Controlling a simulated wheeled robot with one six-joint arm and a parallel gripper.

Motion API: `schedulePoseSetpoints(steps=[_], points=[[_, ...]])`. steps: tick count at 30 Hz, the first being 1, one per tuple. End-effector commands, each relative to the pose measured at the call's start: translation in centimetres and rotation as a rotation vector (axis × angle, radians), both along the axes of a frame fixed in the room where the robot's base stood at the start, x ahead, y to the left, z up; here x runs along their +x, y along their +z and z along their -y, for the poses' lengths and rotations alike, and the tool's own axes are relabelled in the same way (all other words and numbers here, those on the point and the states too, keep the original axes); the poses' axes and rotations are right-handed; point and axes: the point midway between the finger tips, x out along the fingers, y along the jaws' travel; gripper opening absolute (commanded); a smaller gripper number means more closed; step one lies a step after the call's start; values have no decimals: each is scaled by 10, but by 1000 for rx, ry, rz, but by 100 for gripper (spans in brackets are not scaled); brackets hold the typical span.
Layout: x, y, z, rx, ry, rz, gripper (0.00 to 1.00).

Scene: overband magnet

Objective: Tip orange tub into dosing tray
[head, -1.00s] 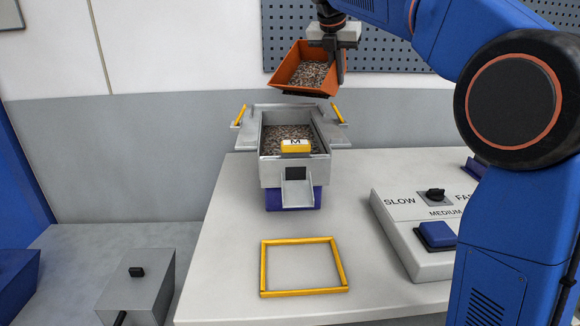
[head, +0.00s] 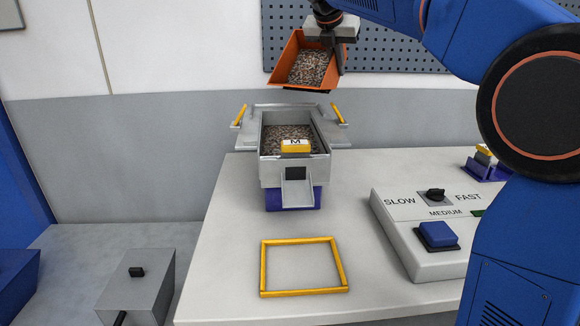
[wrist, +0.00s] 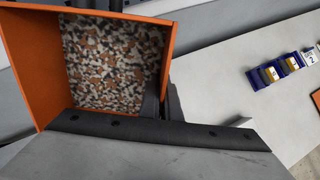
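The orange tub (head: 290,58) is held up above the back of the dosing tray, tilted, with a mixed granular load inside. My gripper (head: 338,60) is shut on the tub's right side. In the wrist view the tub (wrist: 35,70) fills the upper left and still holds many grey, white and brown pieces. The grey dosing tray (head: 265,168) stands on a blue base on the table. It holds similar mixed pieces, and a yellow block marked M (head: 295,146) sits at its front. No pieces show falling between tub and tray.
A yellow square frame (head: 262,268) lies on the table in front of the tray. A control box (head: 415,230) with a SLOW-MEDIUM-FAST knob and blue button stands at right. Blue holders with labelled blocks (wrist: 275,75) show right. A pegboard (head: 400,55) is behind.

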Motion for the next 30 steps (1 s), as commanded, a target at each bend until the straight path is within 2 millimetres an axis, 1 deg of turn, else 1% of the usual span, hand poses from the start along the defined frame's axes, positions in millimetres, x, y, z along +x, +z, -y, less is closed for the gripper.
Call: schedulePoseSetpoints(steps=[16,24,30], points=[[-1,2,0,-5,-1,10,0],[-6,16,-4,-57,1,100,0],[-7,22,-4,-78,1,138,0]])
